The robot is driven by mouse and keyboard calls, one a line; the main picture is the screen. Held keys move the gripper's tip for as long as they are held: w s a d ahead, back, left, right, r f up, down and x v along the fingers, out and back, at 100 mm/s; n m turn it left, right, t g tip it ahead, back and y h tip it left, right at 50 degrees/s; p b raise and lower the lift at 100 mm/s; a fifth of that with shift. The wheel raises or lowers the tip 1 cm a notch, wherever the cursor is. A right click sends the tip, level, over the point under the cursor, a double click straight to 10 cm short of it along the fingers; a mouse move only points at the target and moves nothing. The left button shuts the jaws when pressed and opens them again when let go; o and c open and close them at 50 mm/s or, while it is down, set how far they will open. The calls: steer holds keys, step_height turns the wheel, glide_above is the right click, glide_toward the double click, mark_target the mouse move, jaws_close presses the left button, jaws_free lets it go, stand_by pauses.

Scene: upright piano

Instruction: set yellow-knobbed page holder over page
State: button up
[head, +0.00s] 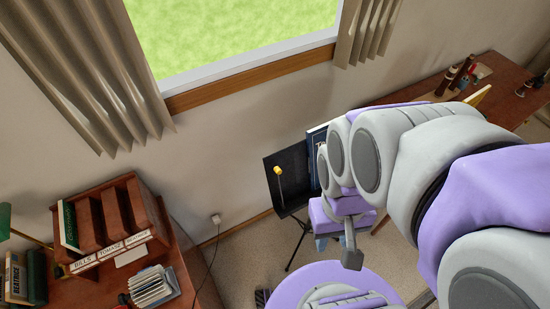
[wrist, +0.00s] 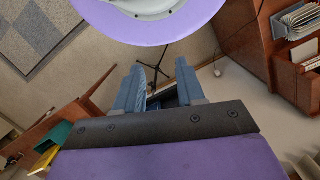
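The yellow knob (head: 278,170) tops a thin upright rod in front of the black music stand (head: 286,192) in the head view. A dark blue book (head: 315,145) stands at the stand's right side, partly behind my arm. I cannot make out an open page. My gripper shows in the wrist view (wrist: 160,88) with its two blue fingers apart and nothing clearly held between them. The stand's legs (wrist: 153,70) show beyond the fingers in the wrist view.
A wooden desk (head: 190,285) with a letter rack (head: 110,212) stands at lower left. A brown table (head: 505,85) with small objects is at upper right. A wall outlet (head: 215,218) with a cord is left of the stand. Carpet between is mostly free.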

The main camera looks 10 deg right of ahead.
steer(key=w+r+m+h, duration=0.1)
steer(key=w+m, duration=0.1)
steer(key=w, duration=0.1)
steer(key=w+d+r+m+h, duration=0.1)
steer(key=w+m, duration=0.1)
steer(key=w, duration=0.2)
steer(key=w+d+r+m+h, duration=0.1)
steer(key=w+m, duration=0.1)
steer(key=w, duration=0.1)
steer(key=shift+w+r+p, duration=0.3)
jaws_close()
steer(key=w+a+f+m+t+h, duration=0.1)
steer(key=w+a+m+h, duration=0.2)
steer(key=w+a, duration=0.35)
steer(key=w+a+f+m+h, duration=0.25)
steer(key=w+a, duration=0.25)
steer(key=w, duration=0.3)
steer(key=a+f+t+p, duration=0.1)
steer(key=a+f, duration=0.4)
steer(key=a, duration=0.4)
steer(key=shift+w+a+f+m+t+h, duration=0.2)
steer(key=shift+m+t+h, duration=0.1)
steer(key=shift+m+h, duration=0.15)
